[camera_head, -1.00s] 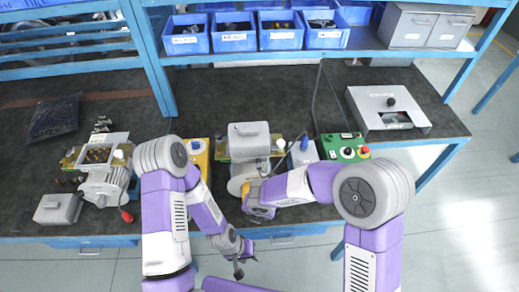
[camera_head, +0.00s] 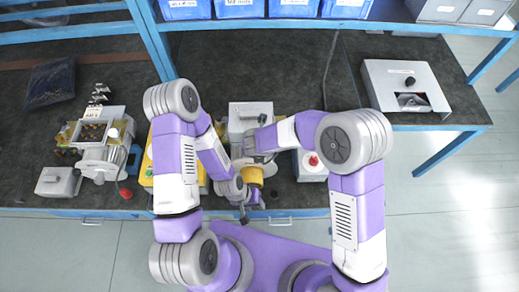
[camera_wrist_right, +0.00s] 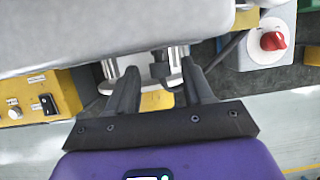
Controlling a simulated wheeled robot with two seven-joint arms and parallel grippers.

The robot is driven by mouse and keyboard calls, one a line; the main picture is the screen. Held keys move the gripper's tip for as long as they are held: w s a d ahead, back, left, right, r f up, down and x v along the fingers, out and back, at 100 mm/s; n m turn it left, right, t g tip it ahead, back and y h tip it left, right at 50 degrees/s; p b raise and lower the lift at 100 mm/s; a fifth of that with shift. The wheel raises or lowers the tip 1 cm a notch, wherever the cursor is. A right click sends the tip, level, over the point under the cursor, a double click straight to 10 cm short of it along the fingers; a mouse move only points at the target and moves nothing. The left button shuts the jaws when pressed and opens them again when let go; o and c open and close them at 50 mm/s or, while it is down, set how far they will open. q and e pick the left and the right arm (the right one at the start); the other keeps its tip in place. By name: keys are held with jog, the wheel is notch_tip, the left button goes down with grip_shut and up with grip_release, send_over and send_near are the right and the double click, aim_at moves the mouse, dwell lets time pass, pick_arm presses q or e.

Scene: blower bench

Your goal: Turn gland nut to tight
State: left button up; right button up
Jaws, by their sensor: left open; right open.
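The blower unit with its grey box (camera_head: 250,112) stands on the bench in the middle of the head view. The right arm reaches over it, and its hand is partly hidden there. In the right wrist view my right gripper (camera_wrist_right: 163,90) is open, fingers pointing at the underside of the large grey box (camera_wrist_right: 120,25). Short metal fittings, one silver (camera_wrist_right: 110,70) and one dark (camera_wrist_right: 160,70), show near and between the fingertips. I cannot tell which is the gland nut, and no grip on it shows. My left gripper (camera_head: 243,212) is open and empty by the bench's front edge.
A yellow panel with switches (camera_wrist_right: 40,100) lies left of the right gripper; a grey box with a red knob (camera_wrist_right: 270,42) lies right. A second motor unit (camera_head: 103,145) stands at the left. Blue bins (camera_head: 240,8) line the shelf. A grey case (camera_head: 405,85) stands at the right.

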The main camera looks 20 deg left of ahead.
jog(key=shift+w+f, duration=0.1)
jog(key=shift+f, duration=0.3)
jog(key=shift+c, duration=0.4)
grip_shut()
jog(key=shift+w+d+f+m+g+y+b, duration=0.1)
jog(key=shift+d+m+g+y+b, duration=0.1)
jog(key=shift+y+b, duration=0.65)
jog(key=shift+w+d+f+m+g+y+b, duration=0.1)
jog(key=shift+g+y+b, duration=0.1)
jog(key=shift+y+b, duration=0.6)
jog(key=shift+d+y+b, duration=0.2)
jog(key=shift+y+b, duration=0.45)
jog(key=shift+y, duration=0.2)
jog(key=shift+m+g+y+b, duration=0.3)
jog(key=shift+m+y+b, duration=0.1)
jog(key=shift+y, duration=0.3)
